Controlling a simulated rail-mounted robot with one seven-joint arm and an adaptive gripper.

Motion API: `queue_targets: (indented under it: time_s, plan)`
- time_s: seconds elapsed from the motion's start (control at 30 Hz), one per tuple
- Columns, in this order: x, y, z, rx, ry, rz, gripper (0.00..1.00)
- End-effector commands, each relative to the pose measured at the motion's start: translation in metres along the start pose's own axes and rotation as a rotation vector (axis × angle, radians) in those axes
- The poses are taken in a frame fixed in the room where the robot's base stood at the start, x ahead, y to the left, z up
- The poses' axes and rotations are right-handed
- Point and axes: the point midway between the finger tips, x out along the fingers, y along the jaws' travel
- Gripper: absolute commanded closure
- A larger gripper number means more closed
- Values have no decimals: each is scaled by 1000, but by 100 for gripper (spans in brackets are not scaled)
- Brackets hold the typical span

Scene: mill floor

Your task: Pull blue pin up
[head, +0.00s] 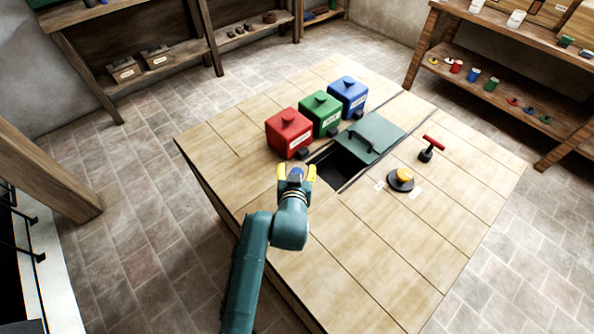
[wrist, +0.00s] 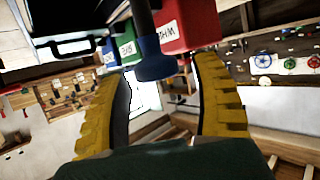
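The blue pin (wrist: 157,62) is a blue knob on a grey shaft in the wrist view, where the scene looks upside down. It also shows as a small blue spot (head: 296,174) in the head view. In the wrist view, gaps show between the knob and both fingers (wrist: 163,78). Where the shaft's lower end sits is hidden in the head view.
Red (head: 289,132), green (head: 320,113) and blue (head: 347,97) boxes stand behind the opening (head: 336,172). A green hatch lid (head: 370,138) lies beside it. A yellow button (head: 403,176) and red T-handle (head: 433,144) are right. The table's front right is clear.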

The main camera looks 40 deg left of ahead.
Motion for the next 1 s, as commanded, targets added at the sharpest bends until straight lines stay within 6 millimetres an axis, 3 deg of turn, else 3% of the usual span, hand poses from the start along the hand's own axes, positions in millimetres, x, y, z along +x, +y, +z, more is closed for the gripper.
queue_targets:
  time_s: [0.37, 0.8, 1.0]
  plan:
    - [-8, 0, 4, 1, -6, 0, 36]
    - [-105, 0, 3, 1, -5, 1, 36]
    - [-120, 0, 2, 0, -5, 0, 36]
